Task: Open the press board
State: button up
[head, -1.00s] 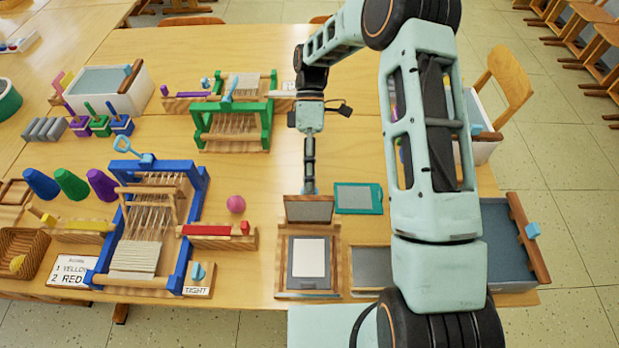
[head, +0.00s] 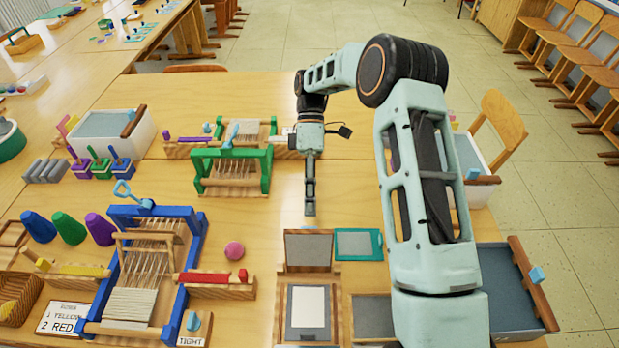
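The press board (head: 279,318) is a wooden frame on the table, with a pale sheet on a grey panel (head: 308,310) inside it. Its grey, wood-edged lid (head: 308,249) is swung up at the far edge and leans back, leaving the inside uncovered. My gripper (head: 309,213) points down just beyond the lid's top edge. A small gap shows between them in the picture. The gripper appears as one narrow dark bar, so its finger spacing cannot be told. No object shows in it.
A teal-framed board (head: 359,244) lies right of the lid, and a grey panel (head: 373,317) lies right of the press board. A blue loom (head: 188,270), pink ball (head: 234,251) and green loom (head: 232,172) stand left. Bare table lies around the gripper.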

jog(key=v, duration=0.6)
jog(key=shift+r, duration=0.3)
dwell(0.4)
